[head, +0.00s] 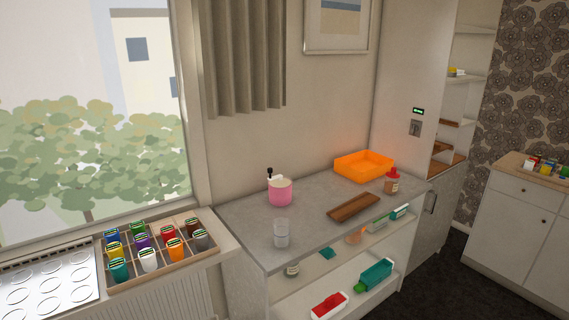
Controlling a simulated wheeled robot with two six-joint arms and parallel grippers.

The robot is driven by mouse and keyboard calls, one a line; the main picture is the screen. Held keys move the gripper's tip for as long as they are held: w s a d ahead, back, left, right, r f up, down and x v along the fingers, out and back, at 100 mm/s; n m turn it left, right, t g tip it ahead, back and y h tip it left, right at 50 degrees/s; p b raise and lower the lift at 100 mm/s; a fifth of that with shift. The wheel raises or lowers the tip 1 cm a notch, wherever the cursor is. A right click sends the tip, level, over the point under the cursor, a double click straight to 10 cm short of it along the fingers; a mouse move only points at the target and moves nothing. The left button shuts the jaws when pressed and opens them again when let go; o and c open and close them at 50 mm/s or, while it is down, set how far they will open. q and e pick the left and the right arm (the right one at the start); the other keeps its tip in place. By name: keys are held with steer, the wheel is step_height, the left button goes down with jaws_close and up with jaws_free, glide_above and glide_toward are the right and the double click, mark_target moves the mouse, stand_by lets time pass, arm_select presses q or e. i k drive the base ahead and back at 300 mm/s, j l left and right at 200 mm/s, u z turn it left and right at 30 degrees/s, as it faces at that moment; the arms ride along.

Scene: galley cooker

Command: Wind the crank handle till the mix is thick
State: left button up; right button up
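A pink pot (280,192) with a pale top stands on the grey counter (315,210) near the wall. A small black upright handle (270,173) shows at its upper left; this looks like the crank handle. The mix inside cannot be made out from here. Neither of my grippers is in the head view, and nothing is touching the pot or the handle.
A clear glass (281,234) stands at the counter's front left. A brown board (354,207), a red-capped bottle (392,181) and an orange tray (363,166) are to the right. A divided tray of coloured cups (184,272) sits on the sill.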

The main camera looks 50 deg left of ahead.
mark_target(269, 170)
steer(key=i+l+u, duration=0.1)
steer(key=i+u, duration=0.35)
steer(key=i+l+u, duration=0.25)
steer(key=i+u, duration=0.25)
steer(key=i+l+u, duration=0.25)
steer(key=u, duration=0.2)
steer(key=i+l+u, duration=0.4)
steer(key=l, duration=0.2)
steer(key=l+u, duration=0.2)
steer(key=i+l+u, duration=0.25)
steer(key=l, duration=0.2)
steer(key=k, duration=0.1)
